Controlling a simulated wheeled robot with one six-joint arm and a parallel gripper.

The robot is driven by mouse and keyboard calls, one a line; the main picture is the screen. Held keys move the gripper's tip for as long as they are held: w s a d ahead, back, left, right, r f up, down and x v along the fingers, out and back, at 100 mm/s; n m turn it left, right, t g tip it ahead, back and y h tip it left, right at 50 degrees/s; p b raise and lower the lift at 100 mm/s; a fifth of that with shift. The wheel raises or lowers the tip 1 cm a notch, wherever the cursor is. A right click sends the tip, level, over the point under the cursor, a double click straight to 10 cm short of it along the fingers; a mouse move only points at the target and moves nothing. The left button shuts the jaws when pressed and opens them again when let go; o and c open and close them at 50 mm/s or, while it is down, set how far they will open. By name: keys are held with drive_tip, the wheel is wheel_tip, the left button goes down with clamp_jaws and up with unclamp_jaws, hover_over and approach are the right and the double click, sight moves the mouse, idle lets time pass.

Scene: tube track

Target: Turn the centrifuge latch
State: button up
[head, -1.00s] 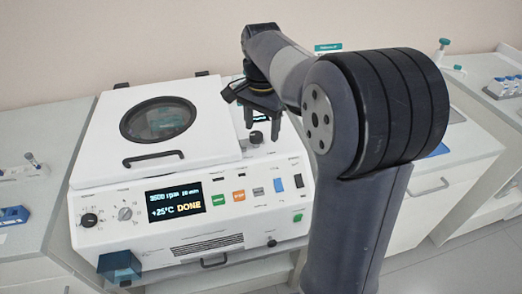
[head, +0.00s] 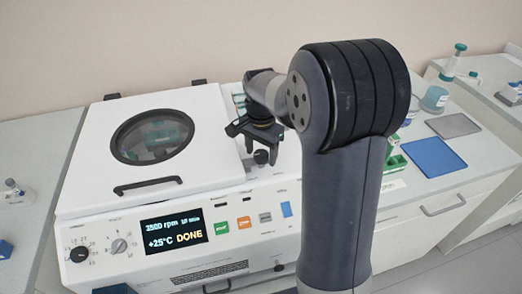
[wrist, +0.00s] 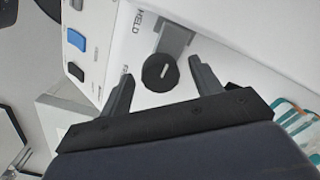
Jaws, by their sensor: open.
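The centrifuge (head: 205,180) is a white machine with its round-windowed lid (head: 153,137) shut. Its display reads DONE. The latch is a black round knob (wrist: 158,74) with a pale slot mark, beside a grey bar and the letters HELD in the wrist view. In the head view the knob (head: 262,157) sits right of the lid. My gripper (head: 260,150) is open just above the knob. In the wrist view its fingers (wrist: 160,72) appear on either side of the knob, with a gap on both sides. Whether they reach down to its height I cannot tell.
Below the knob are a blue switch (head: 287,209) and coloured buttons on the front panel. Right of my arm lie a blue mat (head: 433,157), a grey mat (head: 454,125) and a green rack (head: 393,163). A flask (head: 434,98) stands farther back.

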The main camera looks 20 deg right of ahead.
drive_tip(key=shift+c, duration=0.3)
drive_tip(key=c, duration=0.9)
drive_tip(key=n+p, duration=0.1)
drive_tip(key=n, duration=0.3)
drive_tip(key=shift+r, duration=0.1)
drive_tip(key=n, duration=0.4)
drive_tip(key=shift+n+p, duration=0.3)
drive_tip(key=shift+p, duration=0.05)
drive_tip(key=n, duration=0.4)
drive_tip(key=shift+n, duration=0.3)
drive_tip(key=shift+n+p, duration=0.4)
drive_tip(key=shift+n, duration=1.9)
